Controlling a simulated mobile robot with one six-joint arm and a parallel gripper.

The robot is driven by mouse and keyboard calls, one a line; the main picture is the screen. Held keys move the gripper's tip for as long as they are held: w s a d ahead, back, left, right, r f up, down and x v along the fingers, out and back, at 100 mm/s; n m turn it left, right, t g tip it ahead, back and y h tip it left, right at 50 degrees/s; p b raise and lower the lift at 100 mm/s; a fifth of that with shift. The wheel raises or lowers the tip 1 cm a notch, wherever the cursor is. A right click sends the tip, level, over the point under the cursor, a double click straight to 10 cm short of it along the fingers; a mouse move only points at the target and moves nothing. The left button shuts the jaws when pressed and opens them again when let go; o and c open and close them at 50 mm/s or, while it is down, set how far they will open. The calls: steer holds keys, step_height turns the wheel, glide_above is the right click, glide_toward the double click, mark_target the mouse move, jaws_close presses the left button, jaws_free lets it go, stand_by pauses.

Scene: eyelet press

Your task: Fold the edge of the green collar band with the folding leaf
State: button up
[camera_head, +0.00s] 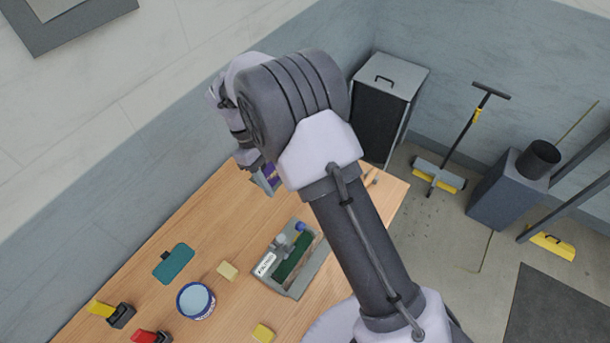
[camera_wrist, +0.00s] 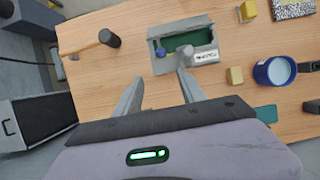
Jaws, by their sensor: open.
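The eyelet press is a grey box-like fixture (camera_head: 262,279) on the wooden table, with a white label on its near side in the head view. The dark green collar band (camera_head: 294,256) lies inside it; in the wrist view part of the green (camera_wrist: 172,43) shows near the top. A blue knob (camera_head: 301,227) sits at the fixture's far end. I cannot clearly tell the folding leaf from the other grey parts. My gripper (camera_wrist: 160,78) is open and empty in the wrist view, its fingertips pointing towards the fixture. My arm hides part of the table in the head view.
A blue-rimmed tub (camera_head: 196,301), a yellow block (camera_head: 228,271), a teal pad (camera_head: 174,264) and a red-and-black item (camera_head: 148,337) lie left of the fixture. A hammer (camera_wrist: 109,38) lies beside it in the wrist view. A dark cabinet (camera_head: 388,108) stands beyond the table.

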steer(key=f, duration=0.2)
steer(key=b, duration=0.1)
glide_toward(298, 223)
steer(key=s, duration=0.1)
steer(key=x, duration=0.8)
steer(key=shift+w+d+f, duration=0.15)
steer(key=shift+d+f, duration=0.05)
steer(key=shift+f, duration=0.15)
steer(key=shift+w+f, duration=0.1)
steer(key=shift+f, duration=0.2)
jaws_close()
steer(key=shift+r, duration=0.1)
